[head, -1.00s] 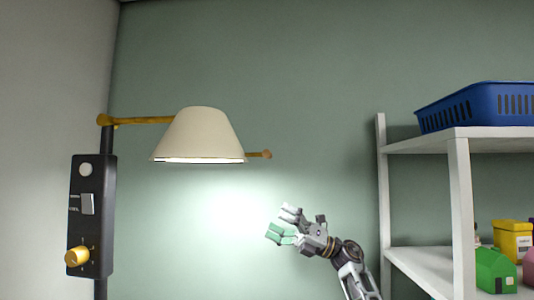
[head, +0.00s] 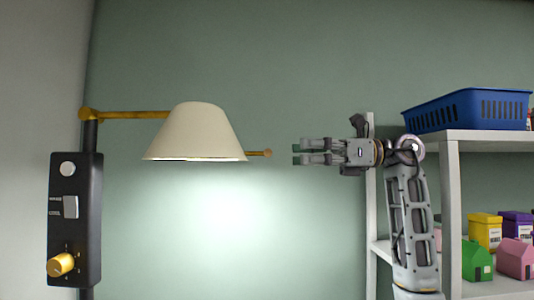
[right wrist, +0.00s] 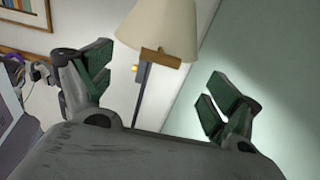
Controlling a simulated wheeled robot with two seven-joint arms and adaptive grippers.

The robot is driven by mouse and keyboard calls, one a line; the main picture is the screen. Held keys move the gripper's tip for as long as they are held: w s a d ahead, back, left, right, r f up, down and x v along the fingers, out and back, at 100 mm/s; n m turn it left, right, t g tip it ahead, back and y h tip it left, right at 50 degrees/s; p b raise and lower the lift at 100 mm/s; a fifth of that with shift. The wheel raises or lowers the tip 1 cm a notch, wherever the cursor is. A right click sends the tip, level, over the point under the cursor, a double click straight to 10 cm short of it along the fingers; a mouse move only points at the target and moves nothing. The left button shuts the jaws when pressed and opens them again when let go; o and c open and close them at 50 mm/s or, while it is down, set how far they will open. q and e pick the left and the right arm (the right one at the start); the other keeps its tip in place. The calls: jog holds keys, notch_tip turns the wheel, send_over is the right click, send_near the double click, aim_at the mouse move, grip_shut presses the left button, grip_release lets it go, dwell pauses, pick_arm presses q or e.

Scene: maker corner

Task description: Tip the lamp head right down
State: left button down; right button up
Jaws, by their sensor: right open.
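The lamp head (head: 195,134) is a cream cone shade, lit underneath, hanging from a brass arm (head: 135,115) on a dark post. A brass handle with a rounded end (head: 262,153) sticks out to its right. My right gripper (head: 298,153) is open and empty, level with the handle and a short gap to its right, fingers pointing left. In the right wrist view the shade (right wrist: 163,30) and the handle (right wrist: 161,57) lie ahead between the open fingers (right wrist: 165,90). My left gripper is not in view.
A black control box (head: 75,215) with a yellow knob (head: 61,264) is on the lamp post. The wall area below the lamp is free.

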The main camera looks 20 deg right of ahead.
aim_at(267, 155)
jog(key=shift+d, duration=0.15)
jog(key=shift+p+x, duration=1.05)
jog(key=shift+x, duration=2.85)
jog(key=shift+f, duration=0.1)
jog(key=c, duration=1.5)
jog(key=shift+f, duration=0.15)
